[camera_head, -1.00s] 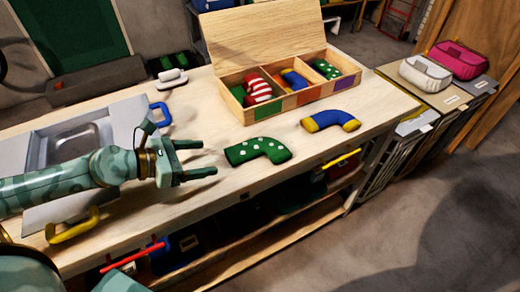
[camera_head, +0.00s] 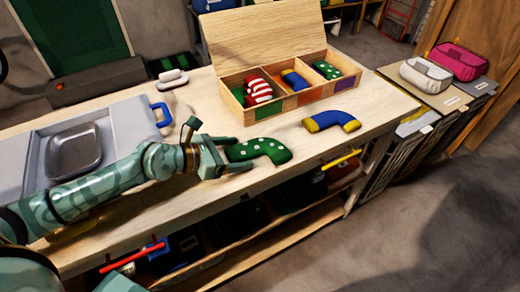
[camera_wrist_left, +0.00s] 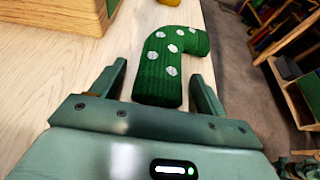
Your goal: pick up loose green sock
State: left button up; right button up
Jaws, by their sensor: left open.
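The loose green sock with white dots (camera_head: 262,150) lies on the workbench top, in front of the compartment box. My left gripper (camera_head: 232,157) is open at the sock's left end. In the left wrist view the sock (camera_wrist_left: 168,62) reaches down between the two open fingers (camera_wrist_left: 160,88), with a gap visible on the left side and a smaller one on the right. The left end of the sock is partly hidden by the gripper in the head view. My right gripper is not in view.
A wooden compartment box (camera_head: 290,105) with an open lid holds a red-striped, a blue-yellow and a green dotted sock. A loose blue-yellow sock (camera_head: 332,121) lies to the right. A grey sink unit (camera_head: 110,122) with a blue handle stands at left.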

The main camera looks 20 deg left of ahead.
pick_arm(q)
jog(key=c, duration=1.1)
jog(key=shift+o, duration=0.2)
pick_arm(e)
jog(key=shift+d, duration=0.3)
